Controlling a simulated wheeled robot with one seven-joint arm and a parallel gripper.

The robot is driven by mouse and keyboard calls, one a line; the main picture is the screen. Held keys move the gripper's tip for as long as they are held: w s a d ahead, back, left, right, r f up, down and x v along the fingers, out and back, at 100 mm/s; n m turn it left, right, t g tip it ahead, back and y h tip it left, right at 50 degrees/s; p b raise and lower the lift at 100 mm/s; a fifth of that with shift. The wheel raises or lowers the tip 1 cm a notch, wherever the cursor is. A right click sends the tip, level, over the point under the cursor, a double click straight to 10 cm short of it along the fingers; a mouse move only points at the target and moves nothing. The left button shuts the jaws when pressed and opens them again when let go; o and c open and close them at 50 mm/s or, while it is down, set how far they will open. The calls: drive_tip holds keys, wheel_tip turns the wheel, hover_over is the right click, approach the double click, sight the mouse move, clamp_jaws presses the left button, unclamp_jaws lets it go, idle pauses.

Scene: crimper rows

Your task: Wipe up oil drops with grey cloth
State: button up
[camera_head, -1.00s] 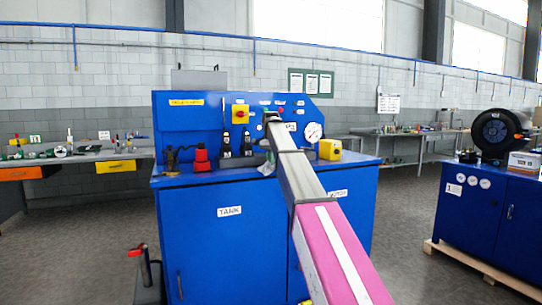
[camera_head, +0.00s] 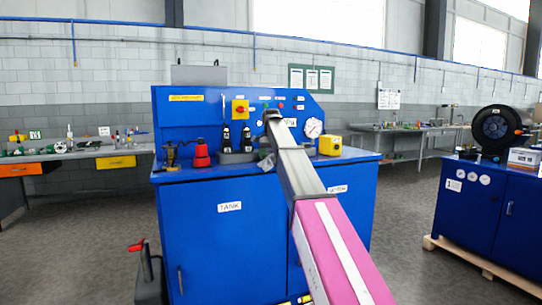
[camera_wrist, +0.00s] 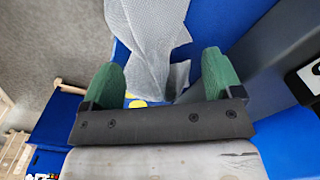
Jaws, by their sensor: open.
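A light grey, finely textured cloth (camera_wrist: 150,35) lies crumpled on a blue surface in the wrist view. Its near end reaches between the fingers of my gripper (camera_wrist: 163,78). The two green fingertips are wide apart, one on either side of the cloth; whether either touches it I cannot tell. Small yellow spots (camera_wrist: 136,102), looking like oil drops, show between the fingers beside the cloth, partly hidden by the gripper body. In the head view a small greyish patch, likely the cloth (camera_head: 266,162), shows left of my arm on the blue cabinet top. My arm hides the fingers there.
The blue cabinet (camera_head: 229,240) carries a red bottle-shaped item (camera_head: 201,154), dark fittings (camera_head: 236,143) and a yellow box (camera_head: 330,145) near my arm. Its upright panel (camera_head: 190,117) stands behind. Another blue cabinet (camera_head: 472,210) is at right, with open floor (camera_head: 405,250) between.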

drive_tip(key=shift+f, duration=0.7)
drive_tip(key=shift+c, duration=0.4)
clamp_jaws()
drive_tip(key=shift+s+a+r, duration=0.1)
drive_tip(key=shift+s, duration=0.05)
